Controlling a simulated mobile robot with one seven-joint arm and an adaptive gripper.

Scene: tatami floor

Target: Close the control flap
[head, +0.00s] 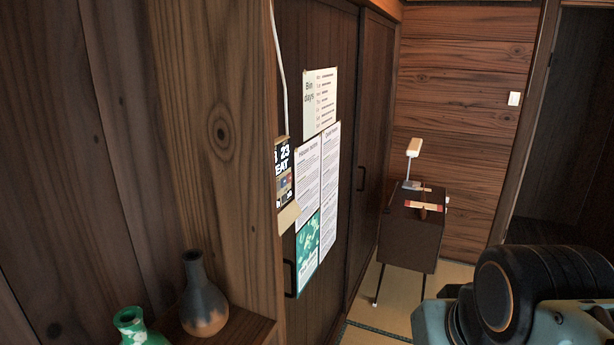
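A black control panel (283,170) with white text reading "23" and "EAT", plus coloured buttons, is fixed to the wooden post at the centre left. A beige flap (288,218) sticks out at its lower edge, tilted outward and down, so it stands open. The panel is seen at a steep angle and its left part is cut off by the post edge. Part of my arm shows at the lower right, well apart from the panel. My gripper's fingers are not in view.
A white cable (281,70) runs up from the panel. Papers (318,185) hang on the dark sliding door behind. A dark vase (202,295) and green vase (134,328) stand on a low shelf. A small desk (411,238) with a lamp (413,150) stands at the back.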

